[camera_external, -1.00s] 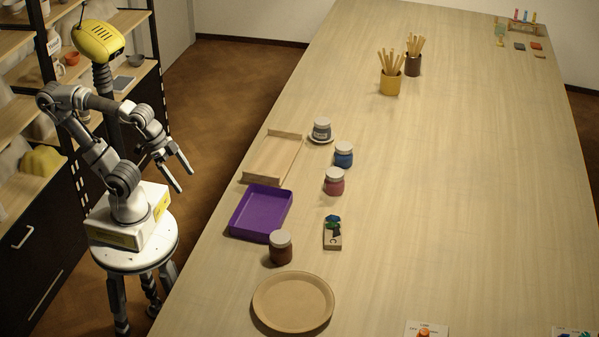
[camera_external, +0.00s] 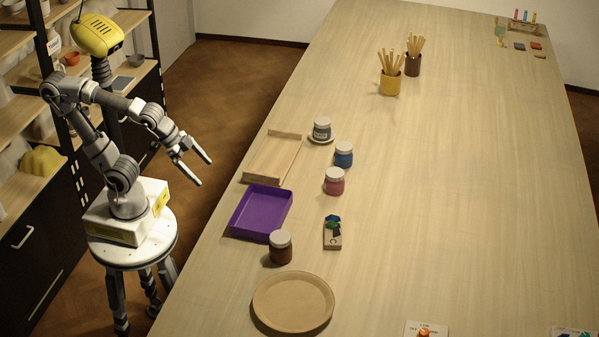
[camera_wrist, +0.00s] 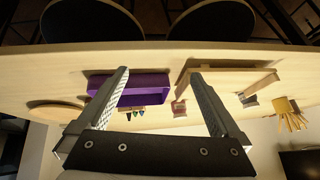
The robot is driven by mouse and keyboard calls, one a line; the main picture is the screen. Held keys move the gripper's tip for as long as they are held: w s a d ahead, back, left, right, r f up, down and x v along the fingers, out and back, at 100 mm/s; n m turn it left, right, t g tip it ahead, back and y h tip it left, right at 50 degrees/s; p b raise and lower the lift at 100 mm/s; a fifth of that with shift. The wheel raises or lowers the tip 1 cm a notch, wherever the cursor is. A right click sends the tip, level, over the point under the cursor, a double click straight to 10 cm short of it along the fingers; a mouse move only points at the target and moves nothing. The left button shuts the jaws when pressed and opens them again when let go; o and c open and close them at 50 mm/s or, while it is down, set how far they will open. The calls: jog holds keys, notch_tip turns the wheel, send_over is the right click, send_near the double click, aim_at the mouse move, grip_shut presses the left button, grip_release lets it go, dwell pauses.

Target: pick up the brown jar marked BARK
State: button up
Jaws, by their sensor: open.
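The brown jar (camera_external: 280,249) with a pale lid stands upright on the table, between the purple tray and the round board; I cannot read its marking. I cannot make it out in the wrist view, where my left-hand finger covers that stretch of table. My gripper (camera_external: 204,173) is open and empty, in the air left of the table edge and well short of the jar. Its two fingers are spread apart in the wrist view (camera_wrist: 160,73).
The purple tray (camera_external: 261,211), wooden tray (camera_external: 272,160) and round board (camera_external: 292,302) line the near edge. The table's right half is mostly clear.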

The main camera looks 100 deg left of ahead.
jog(key=w+a+r+m+t+y+p, duration=0.1)
jog(key=w+a+r+m+t+p, duration=0.2)
jog(key=w, duration=0.7)
jog(key=m+h+p, duration=0.6)
jog(key=h+p, duration=0.6)
send_near(281, 239)
jog(key=b+x, duration=0.1)
jog(key=x, duration=0.5)
jog(key=shift+w+d+f, duration=0.1)
jog(key=shift+w+f, duration=0.05)
jog(key=shift+w, duration=0.3)
jog(key=x, duration=0.5)
jog(key=shift+d+f+b, duration=0.25)
jog(key=shift+f+b, duration=0.1)
jog(key=shift+b, duration=0.05)
jog(key=shift+r, duration=0.1)
grip_shut()
